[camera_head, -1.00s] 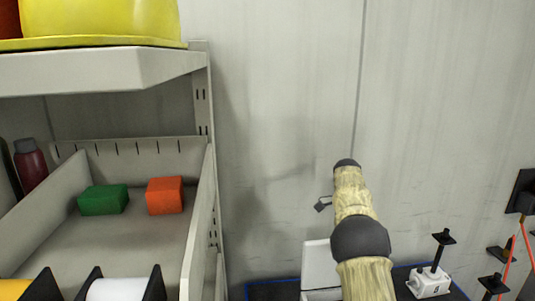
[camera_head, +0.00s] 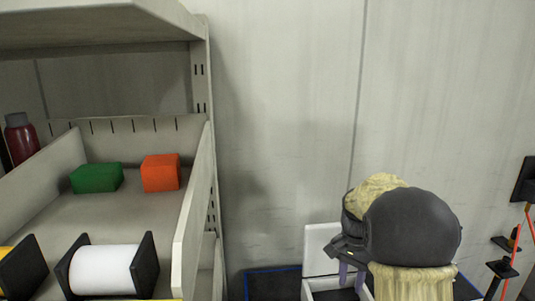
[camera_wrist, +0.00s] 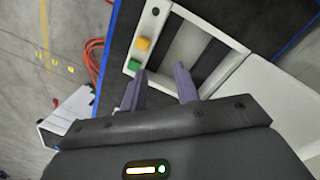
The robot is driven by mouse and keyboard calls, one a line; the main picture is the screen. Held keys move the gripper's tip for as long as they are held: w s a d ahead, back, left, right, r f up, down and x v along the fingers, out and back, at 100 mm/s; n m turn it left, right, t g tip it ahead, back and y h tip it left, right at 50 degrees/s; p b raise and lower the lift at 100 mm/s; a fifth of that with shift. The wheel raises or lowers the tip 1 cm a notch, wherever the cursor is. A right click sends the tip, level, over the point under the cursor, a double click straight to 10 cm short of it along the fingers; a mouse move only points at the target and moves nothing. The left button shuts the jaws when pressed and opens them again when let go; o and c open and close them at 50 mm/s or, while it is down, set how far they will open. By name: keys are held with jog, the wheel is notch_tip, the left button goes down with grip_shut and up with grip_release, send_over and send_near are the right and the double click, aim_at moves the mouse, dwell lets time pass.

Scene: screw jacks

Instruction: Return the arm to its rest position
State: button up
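My gripper (camera_wrist: 162,86) shows in the wrist view with its two purple fingers apart and nothing between them. In the head view my gripper (camera_head: 350,274) is low, partly hidden by my folded arm, above the open white box. The white box (camera_head: 320,250) has its lid raised against the wall side.
A shelf unit (camera_head: 190,225) on the left holds a green block (camera_head: 97,178), an orange block (camera_head: 160,172), a red bottle (camera_head: 20,138) and spools (camera_head: 103,270). Black stands with orange-red cords (camera_head: 516,235) are at the right. Red cables (camera_wrist: 93,55) lie on the floor.

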jog(key=s+a+f+n+t+b, duration=0.2)
jog(key=s+f+n, duration=0.2)
jog(key=s, duration=0.4)
jog(key=s+a+f+n+t+b, duration=0.2)
jog(key=s+a+f+n+b, duration=0.1)
jog(key=s+f+n, duration=0.2)
jog(key=s+f, duration=0.2)
jog(key=s, duration=0.2)
jog(key=shift+a+b, duration=0.3)
jog(key=shift+b, duration=0.05)
jog(key=shift+w, duration=0.1)
jog(key=shift+a, duration=0.15)
jog(key=shift+s+r, duration=0.1)
jog(key=shift+s, duration=0.15)
jog(key=shift+w, duration=0.1)
